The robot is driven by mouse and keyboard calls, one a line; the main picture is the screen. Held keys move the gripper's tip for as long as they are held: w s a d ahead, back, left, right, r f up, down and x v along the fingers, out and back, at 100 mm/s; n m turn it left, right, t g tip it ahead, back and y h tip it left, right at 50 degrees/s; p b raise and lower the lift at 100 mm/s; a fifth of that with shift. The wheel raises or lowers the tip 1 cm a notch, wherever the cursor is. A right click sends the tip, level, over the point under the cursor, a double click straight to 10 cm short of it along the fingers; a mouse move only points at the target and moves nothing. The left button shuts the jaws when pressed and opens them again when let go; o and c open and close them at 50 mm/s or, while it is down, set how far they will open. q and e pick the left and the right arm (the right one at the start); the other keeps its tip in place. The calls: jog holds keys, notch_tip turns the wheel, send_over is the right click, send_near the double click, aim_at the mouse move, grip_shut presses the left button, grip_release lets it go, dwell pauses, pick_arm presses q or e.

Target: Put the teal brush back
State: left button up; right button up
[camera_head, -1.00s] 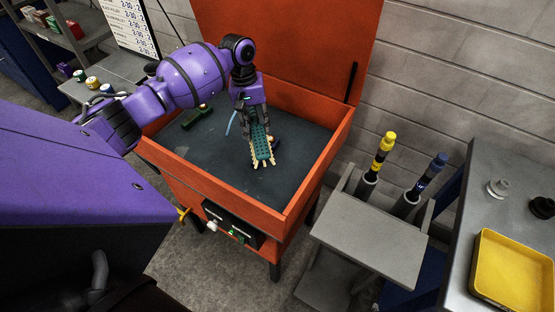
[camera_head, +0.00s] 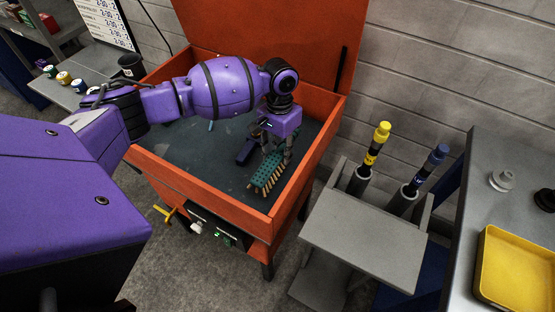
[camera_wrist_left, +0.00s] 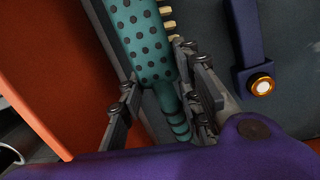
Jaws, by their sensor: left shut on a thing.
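The teal brush (camera_head: 267,172), with dark dots and pale bristles, is held over the dark floor of the orange bin (camera_head: 243,199), near its right-hand corner. It also shows in the left wrist view (camera_wrist_left: 147,45), with its ringed handle running back between the fingers. My left gripper (camera_head: 274,155) is shut on the brush near where head and handle meet; it shows in the left wrist view too (camera_wrist_left: 158,85). Whether the brush touches the bin floor, I cannot tell. My right gripper is not in view.
A dark purple tool (camera_head: 245,151) lies in the bin beside the brush; its gold-ringed end shows in the left wrist view (camera_wrist_left: 261,85). Right of the bin, a grey stand (camera_head: 365,240) holds yellow (camera_head: 377,145) and blue (camera_head: 432,168) handled tools. A yellow tray (camera_head: 515,268) lies on the right-hand bench.

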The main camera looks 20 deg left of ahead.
pick_arm(q)
jog(key=shift+f, duration=1.75)
jog(key=shift+f, duration=0.1)
jog(key=o, duration=1.1)
jog(key=r, duration=0.4)
jog(key=w+r, duration=0.1)
jog(key=r, duration=0.7)
jog(key=shift+w+a+r, duration=0.1)
jog(key=shift+w+a, duration=0.1)
jog(key=shift+a, duration=0.15)
